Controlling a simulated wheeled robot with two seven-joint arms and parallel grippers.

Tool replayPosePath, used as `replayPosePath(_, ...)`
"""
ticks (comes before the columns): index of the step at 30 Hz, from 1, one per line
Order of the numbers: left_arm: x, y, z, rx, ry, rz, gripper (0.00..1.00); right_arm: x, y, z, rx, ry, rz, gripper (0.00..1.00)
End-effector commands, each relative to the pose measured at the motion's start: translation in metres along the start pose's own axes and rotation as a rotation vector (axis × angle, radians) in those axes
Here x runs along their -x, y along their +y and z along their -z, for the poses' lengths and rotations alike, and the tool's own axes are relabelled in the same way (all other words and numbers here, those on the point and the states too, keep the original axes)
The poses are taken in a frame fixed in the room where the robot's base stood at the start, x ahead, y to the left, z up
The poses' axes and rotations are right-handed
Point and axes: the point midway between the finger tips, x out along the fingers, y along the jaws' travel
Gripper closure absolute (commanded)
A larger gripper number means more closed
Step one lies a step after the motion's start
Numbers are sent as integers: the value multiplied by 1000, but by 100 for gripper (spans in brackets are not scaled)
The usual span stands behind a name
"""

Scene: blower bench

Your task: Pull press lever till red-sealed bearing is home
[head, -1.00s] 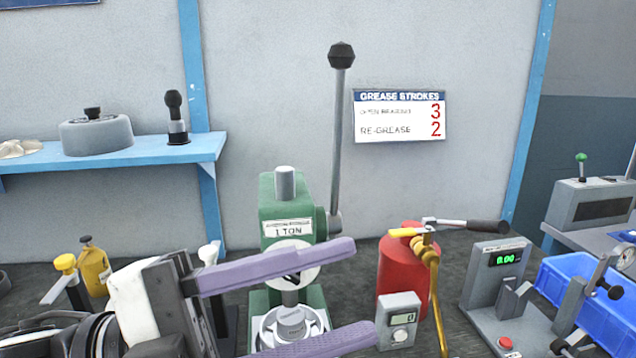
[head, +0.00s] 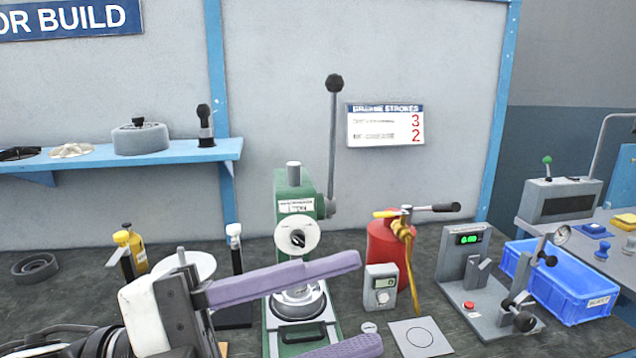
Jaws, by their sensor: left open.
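The green arbor press (head: 287,191) stands on the bench in the middle of the head view. Its lever (head: 332,140) points nearly straight up, with a black knob (head: 334,83) at the top. Under the ram, silver round parts (head: 298,302) sit on the press base; I cannot make out a red seal there. My left gripper (head: 350,302) is in front of the press at lower centre, its two purple fingers wide apart and empty. It is below the lever and apart from it. My right gripper is not in view.
Right of the press stand a red grease pump (head: 385,245), a grey counter (head: 381,284), a grey test stand (head: 466,262) and a blue crate (head: 570,290). A blue shelf (head: 190,151) runs along the left wall. The space around the lever knob is clear.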

Motion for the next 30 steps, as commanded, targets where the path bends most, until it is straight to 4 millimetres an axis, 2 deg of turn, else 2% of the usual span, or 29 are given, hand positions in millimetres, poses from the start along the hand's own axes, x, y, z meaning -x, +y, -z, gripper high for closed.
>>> replayPosePath(11,-14,30,-32,151,-156,25,53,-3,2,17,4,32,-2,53)
replayPosePath(14,-14,40,-47,219,-229,46,53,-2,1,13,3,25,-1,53)
replayPosePath(17,-9,53,-70,318,-339,79,53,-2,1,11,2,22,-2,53)
replayPosePath(19,2,66,-92,411,-446,112,53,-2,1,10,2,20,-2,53)
replayPosePath(23,39,101,-135,610,-686,176,53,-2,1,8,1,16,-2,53)
replayPosePath(26,84,141,-164,783,-901,219,53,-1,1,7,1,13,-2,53)
replayPosePath(27,106,161,-172,856,-995,232,53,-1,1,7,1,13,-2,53)
replayPosePath(30,161,212,-181,1023,-1219,258,53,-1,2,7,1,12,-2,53)
